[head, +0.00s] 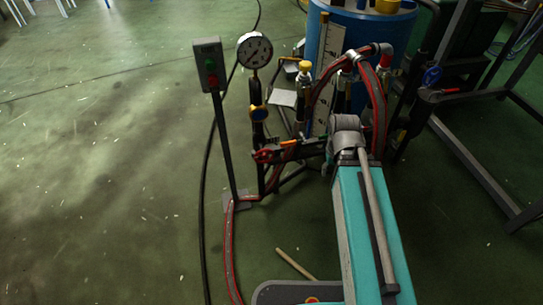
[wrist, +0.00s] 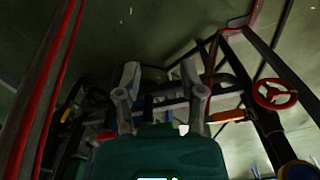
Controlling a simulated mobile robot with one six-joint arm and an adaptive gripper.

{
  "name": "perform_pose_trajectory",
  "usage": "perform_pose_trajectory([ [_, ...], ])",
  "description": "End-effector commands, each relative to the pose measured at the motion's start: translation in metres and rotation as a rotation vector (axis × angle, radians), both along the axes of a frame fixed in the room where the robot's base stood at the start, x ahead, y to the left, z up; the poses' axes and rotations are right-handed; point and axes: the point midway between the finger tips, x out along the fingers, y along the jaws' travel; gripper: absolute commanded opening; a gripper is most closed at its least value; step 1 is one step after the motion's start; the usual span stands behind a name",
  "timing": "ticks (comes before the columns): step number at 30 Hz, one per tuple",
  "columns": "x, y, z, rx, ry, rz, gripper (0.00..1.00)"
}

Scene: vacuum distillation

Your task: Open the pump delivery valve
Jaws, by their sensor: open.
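My gripper (wrist: 160,76) shows in the wrist view with its two grey fingers spread apart, and I see nothing clearly held between them. Dark pipework lies behind the fingers. A red handwheel (wrist: 275,94) is to the right of the fingers, on a dark pipe and apart from them. An orange handle (wrist: 229,116) lies between the handwheel and the right finger. In the head view, a red valve part (head: 267,155) sits low on the gauge pipe, near the dark end of my arm. No label tells which of these is the pump delivery valve.
A pressure gauge (head: 254,50) tops the pipe. A switch box (head: 208,64) stands on a post to its left. A blue tank (head: 368,32) and red-striped hoses (head: 319,96) crowd the back. A dark frame (head: 470,165) stands right. The left floor is clear.

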Motion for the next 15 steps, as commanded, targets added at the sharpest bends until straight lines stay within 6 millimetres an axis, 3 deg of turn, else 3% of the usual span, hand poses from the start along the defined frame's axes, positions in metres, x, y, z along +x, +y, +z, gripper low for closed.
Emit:
perform_pose_trajectory([
  [13,0.007,0.005,0.002,0.0,0.0,0.058,0.51],
  [15,0.012,0.021,0.004,0.0,0.0,0.114,0.51],
])
